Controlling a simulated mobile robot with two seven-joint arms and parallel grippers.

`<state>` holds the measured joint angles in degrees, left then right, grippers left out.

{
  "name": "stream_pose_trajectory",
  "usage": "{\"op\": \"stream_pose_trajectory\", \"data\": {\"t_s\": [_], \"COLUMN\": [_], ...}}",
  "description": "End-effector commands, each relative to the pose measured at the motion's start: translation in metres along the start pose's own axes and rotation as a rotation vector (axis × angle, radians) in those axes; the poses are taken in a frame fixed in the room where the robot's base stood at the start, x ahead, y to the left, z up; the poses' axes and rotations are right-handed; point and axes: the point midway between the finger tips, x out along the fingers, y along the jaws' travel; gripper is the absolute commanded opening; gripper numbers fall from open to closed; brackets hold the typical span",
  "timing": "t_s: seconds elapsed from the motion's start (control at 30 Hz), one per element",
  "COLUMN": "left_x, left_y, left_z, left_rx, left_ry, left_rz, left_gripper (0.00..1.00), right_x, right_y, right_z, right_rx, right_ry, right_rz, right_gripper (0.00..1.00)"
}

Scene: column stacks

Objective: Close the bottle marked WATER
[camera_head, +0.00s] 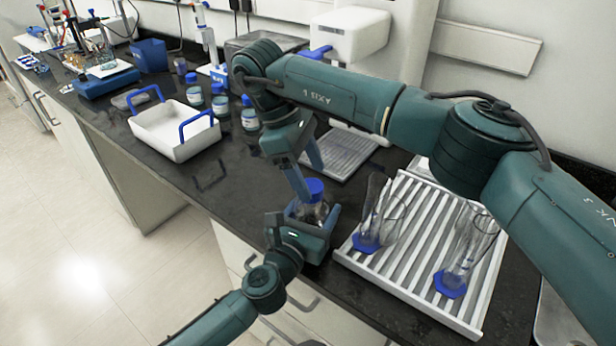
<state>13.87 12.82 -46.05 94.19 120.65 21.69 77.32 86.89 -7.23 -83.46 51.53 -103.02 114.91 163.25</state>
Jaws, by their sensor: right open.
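A clear bottle (312,211) with a blue cap (314,188) on top stands upright near the front edge of the dark bench. No label is readable on it from here. My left gripper (313,214) comes in from the front, with its fingers on both sides of the bottle body, and appears shut on it. My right gripper (309,182) points down from above with its fingers apart, right at the cap. Whether a finger touches the cap I cannot tell. The cap's seating on the neck is partly hidden.
A white slatted rack (410,284) with glass cylinders (468,245) on blue bases stands right of the bottle. A white tray with blue handles (172,137) and several blue-capped jars (220,105) stand left and behind. A grey ribbed mat (345,152) lies behind.

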Motion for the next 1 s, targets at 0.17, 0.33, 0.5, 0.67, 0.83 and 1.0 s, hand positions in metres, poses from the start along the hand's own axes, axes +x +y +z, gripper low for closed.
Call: {"op": "stream_pose_trajectory", "data": {"t_s": [0.17,0.33,0.5,0.67,0.83,1.0], "left_x": [0.000,0.000,0.000,0.000,0.000,0.000], "left_y": [0.000,0.000,0.000,0.000,0.000,0.000], "left_z": [0.000,0.000,0.000,0.000,0.000,0.000], "left_rx": [-0.001,-0.001,-0.001,-0.001,-0.001,-0.001], "left_ry": [0.001,0.001,0.001,0.001,0.001,0.001], "left_rz": [-0.001,-0.001,-0.001,-0.001,-0.001,-0.001], "left_gripper": [0.00,0.00,0.00,0.00,0.00,0.00], "right_x": [-0.021,-0.025,-0.025,-0.025,-0.025,-0.026], "right_y": [0.001,0.000,0.000,0.000,0.001,0.003], "right_z": [0.009,0.010,0.010,0.010,0.011,0.012], "right_rx": [0.002,0.001,0.000,-0.053,-0.302,-0.688], "right_ry": [-0.001,-0.001,-0.001,0.004,0.024,0.054], "right_rz": [0.004,0.000,0.000,0.000,0.004,0.023], "right_gripper": [0.64,0.64,0.62,0.60,0.60,0.60]}}
